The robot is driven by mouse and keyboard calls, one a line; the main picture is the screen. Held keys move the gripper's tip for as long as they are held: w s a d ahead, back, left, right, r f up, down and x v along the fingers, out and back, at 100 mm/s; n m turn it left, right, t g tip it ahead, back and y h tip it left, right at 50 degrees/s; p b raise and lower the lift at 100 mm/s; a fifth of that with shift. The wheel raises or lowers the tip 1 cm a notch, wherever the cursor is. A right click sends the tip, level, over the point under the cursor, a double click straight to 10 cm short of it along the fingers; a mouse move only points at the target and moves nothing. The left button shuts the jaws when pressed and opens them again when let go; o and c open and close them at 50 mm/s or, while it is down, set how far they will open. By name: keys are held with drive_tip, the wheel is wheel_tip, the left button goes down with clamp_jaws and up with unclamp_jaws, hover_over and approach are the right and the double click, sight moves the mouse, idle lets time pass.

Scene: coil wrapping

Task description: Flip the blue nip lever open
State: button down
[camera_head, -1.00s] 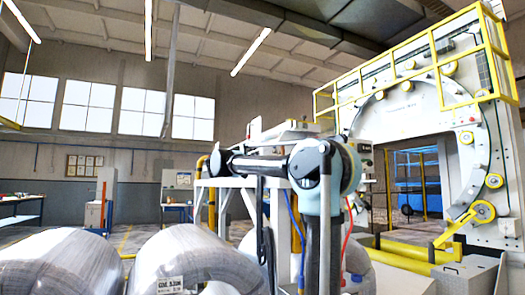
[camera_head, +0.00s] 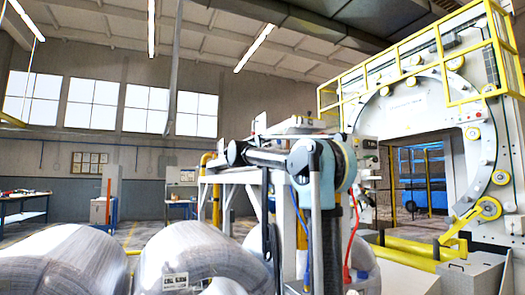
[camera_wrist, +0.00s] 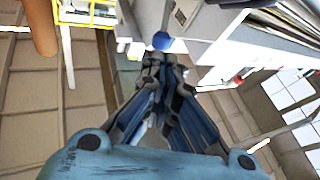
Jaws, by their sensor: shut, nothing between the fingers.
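A round blue knob (camera_wrist: 162,41), which looks like the end of the nip lever, shows in the wrist view just beyond my fingertips. It sits at the edge of a white machine housing (camera_wrist: 203,28). The lever's shaft and pivot cannot be made out. My gripper (camera_wrist: 164,62) is shut and empty, with its fingertips close below the knob in the picture. I cannot tell whether they touch it. In the head view, my arm hides part of the white machine frame (camera_head: 231,183), and neither the knob nor my fingertips can be picked out.
A large white ring machine (camera_head: 405,104) with a yellow guard rail (camera_head: 411,57) stands at right. Wrapped coils (camera_head: 62,262) fill the lower left foreground. Yellow pipes (camera_head: 408,253) run low at right. A red hose (camera_head: 350,240) hangs beside my arm.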

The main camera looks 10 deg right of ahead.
drive_tip(key=shift+x, duration=2.95)
